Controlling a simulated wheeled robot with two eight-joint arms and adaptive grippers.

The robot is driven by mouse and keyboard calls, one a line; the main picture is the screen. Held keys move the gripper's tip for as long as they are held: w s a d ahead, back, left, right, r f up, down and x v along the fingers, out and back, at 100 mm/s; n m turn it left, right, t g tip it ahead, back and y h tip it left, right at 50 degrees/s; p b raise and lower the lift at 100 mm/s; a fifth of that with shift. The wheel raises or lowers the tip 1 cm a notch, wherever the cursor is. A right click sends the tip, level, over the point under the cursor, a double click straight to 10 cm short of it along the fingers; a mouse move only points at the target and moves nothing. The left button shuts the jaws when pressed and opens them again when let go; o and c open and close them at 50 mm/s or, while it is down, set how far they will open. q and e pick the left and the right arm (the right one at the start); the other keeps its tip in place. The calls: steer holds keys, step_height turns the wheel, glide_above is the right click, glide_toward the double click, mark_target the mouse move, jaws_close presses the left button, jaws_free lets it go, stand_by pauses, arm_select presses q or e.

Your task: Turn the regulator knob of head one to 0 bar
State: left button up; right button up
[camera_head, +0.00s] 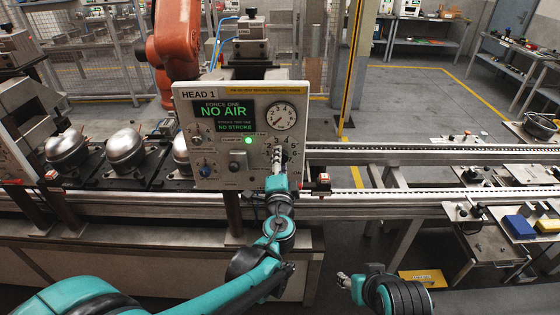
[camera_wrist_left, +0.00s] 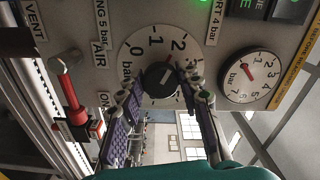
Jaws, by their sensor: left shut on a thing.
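The HEAD 1 panel (camera_head: 215,160) faces me in the head view, its screen (camera_head: 223,116) reading NO AIR and NO STROKE. The black regulator knob (camera_wrist_left: 158,80) sits on a white round scale (camera_wrist_left: 133,50) in the left wrist view. A red mark on the knob points near the 1-to-2 part of the scale. My left gripper (camera_wrist_left: 165,88) is shut on the knob, one finger on each side. In the head view my left gripper (camera_head: 278,155) hides most of the knob. My right gripper (camera_head: 344,281) is low and away from the panel, its fingers unclear.
A pressure gauge (camera_head: 282,116) sits above the knob and also shows in the left wrist view (camera_wrist_left: 252,78). A red-handled valve (camera_wrist_left: 70,90) stands beside the scale. Conveyor rails (camera_head: 420,155) run behind and beside the panel. Compressors (camera_head: 125,146) stand on the left.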

arm_select(q)
steer(key=shift+d+f+n+b, duration=0.1)
steer(key=shift+n+b, duration=0.05)
steer(key=shift+n, duration=3.6)
steer(key=shift+d+f+n+b, duration=0.1)
steer(key=shift+n+b, duration=0.05)
steer(key=shift+n, duration=3.6)
steer(key=o, duration=1.2)
steer(key=shift+c, duration=0.2)
steer(key=s, duration=1.2)
